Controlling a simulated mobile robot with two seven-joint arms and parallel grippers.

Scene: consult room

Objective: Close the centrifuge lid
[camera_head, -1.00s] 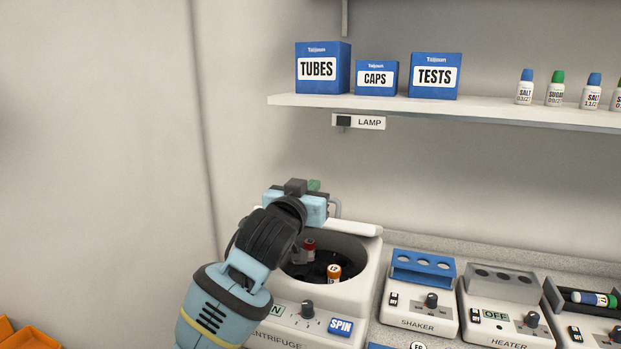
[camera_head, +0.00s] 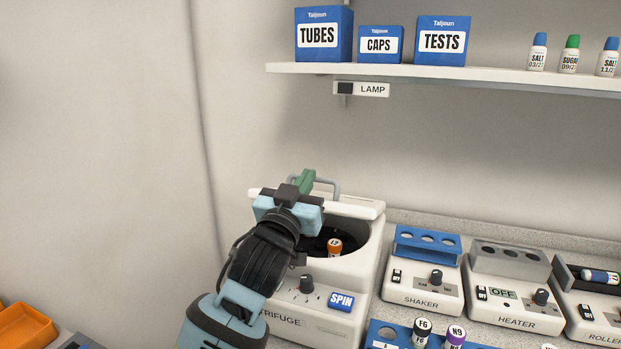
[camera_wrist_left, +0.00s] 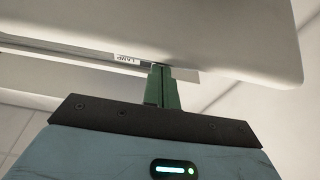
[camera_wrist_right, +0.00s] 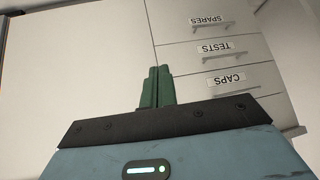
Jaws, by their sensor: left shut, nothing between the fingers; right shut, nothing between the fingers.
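The centrifuge (camera_head: 370,250) stands on the counter with its bowl open. Its white lid (camera_head: 355,204) is raised at the back, seen nearly edge-on, with a grey handle (camera_head: 328,184) above. An orange-capped tube (camera_head: 334,247) sits in the dark rotor; my left arm hides part of the bowl. My left gripper (camera_head: 305,181) is shut and empty, its green fingers pointing up by the lid and handle. In the left wrist view the fingers (camera_wrist_left: 163,80) overlap the edge of a white panel, probably the lid; contact is unclear. My right gripper (camera_wrist_right: 158,85) is shut and empty.
The shaker (camera_head: 423,285) and heater (camera_head: 512,296) stand to the right of the centrifuge. A shelf (camera_head: 450,76) with boxes and bottles hangs above. A blue rack (camera_head: 385,335) with capped tubes is in front. The right wrist view shows labelled drawers (camera_wrist_right: 225,55).

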